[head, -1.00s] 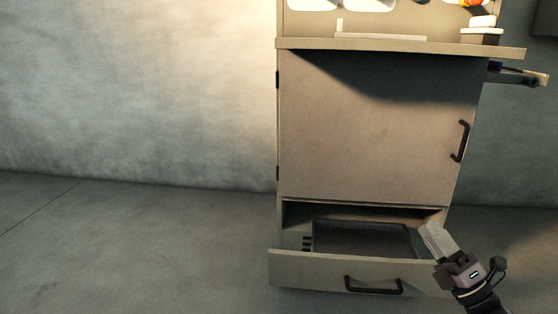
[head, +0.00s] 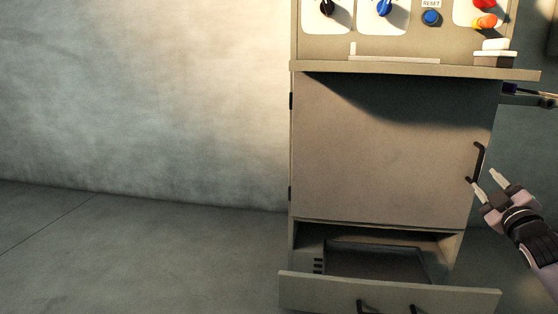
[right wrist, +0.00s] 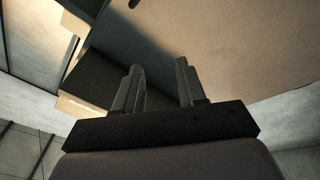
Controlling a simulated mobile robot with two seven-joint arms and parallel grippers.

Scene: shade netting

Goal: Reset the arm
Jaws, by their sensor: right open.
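My right gripper (head: 486,182) is in the head view at the right, in front of the right edge of the cabinet door, close to its dark handle (head: 479,160). Its two fingers are apart with nothing between them. In the right wrist view the open fingers (right wrist: 158,80) point toward the beige cabinet, and the gap between them is empty. I cannot tell from the head view whether a fingertip touches the handle. My left gripper is not in view.
The cabinet door (head: 385,150) is shut. The drawer (head: 388,293) below it stands open and holds a dark flat thing (head: 375,262). A panel with knobs and a blue button (head: 431,18) is above the ledge (head: 400,68). Floor (head: 130,260) at left is clear.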

